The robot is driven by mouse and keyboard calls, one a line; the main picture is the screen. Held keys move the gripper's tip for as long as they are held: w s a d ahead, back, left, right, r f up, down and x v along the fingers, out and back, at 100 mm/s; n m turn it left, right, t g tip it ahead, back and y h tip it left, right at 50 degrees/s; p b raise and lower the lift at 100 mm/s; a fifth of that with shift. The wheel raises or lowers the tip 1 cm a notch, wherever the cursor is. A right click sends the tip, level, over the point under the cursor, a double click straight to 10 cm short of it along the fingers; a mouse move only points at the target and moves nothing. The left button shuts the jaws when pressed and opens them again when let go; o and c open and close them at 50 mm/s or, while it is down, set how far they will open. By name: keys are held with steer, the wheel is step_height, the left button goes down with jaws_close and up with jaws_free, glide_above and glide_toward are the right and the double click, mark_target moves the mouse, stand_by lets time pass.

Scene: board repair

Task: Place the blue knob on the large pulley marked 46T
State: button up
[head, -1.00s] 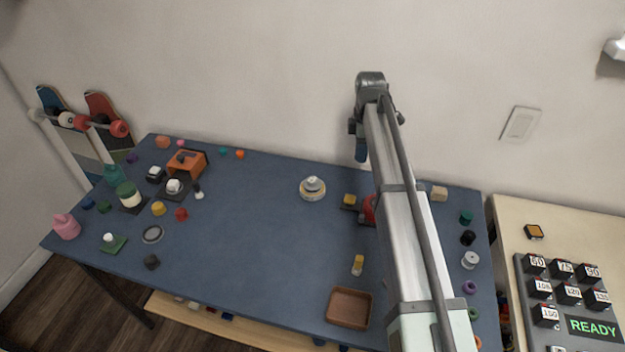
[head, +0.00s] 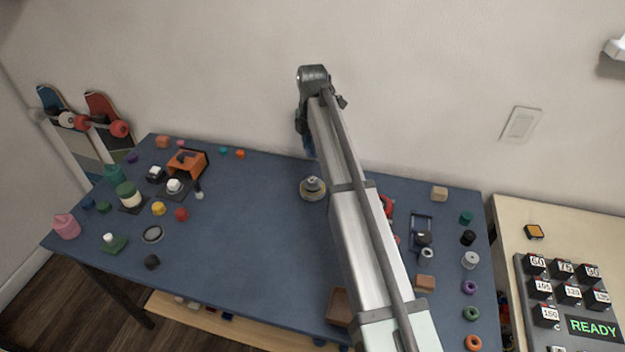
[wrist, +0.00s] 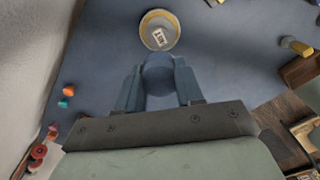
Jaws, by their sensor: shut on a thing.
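My gripper (wrist: 158,66) is shut on the blue knob (wrist: 159,82), which sits between the two fingers in the wrist view. In the head view my gripper (head: 309,146) hangs near the back edge of the table, above and just behind the pulley. The large pulley (head: 313,195) is a pale, stepped round piece on the blue table. In the wrist view the pulley (wrist: 149,38) lies just beyond the fingertips, with a white label on top whose marking is hard to read. The knob is held apart from the pulley.
The blue table (head: 250,240) is clear around the pulley's left and front. An orange housing (head: 187,163) and several small parts stand at the left. My arm hides part of a brown tray (head: 338,308). Rings and spools line the right edge. The wall is close behind.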

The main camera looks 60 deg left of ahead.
mark_target(312, 179)
steer(key=shift+f+n, duration=0.15)
steer(key=shift+n, duration=0.15)
step_height(312, 179, down, 10)
steer(key=shift+r, duration=0.15)
stand_by(0.5)
steer(key=o, duration=1)
step_height(312, 179, up, 12)
steer(key=shift+r, duration=0.1)
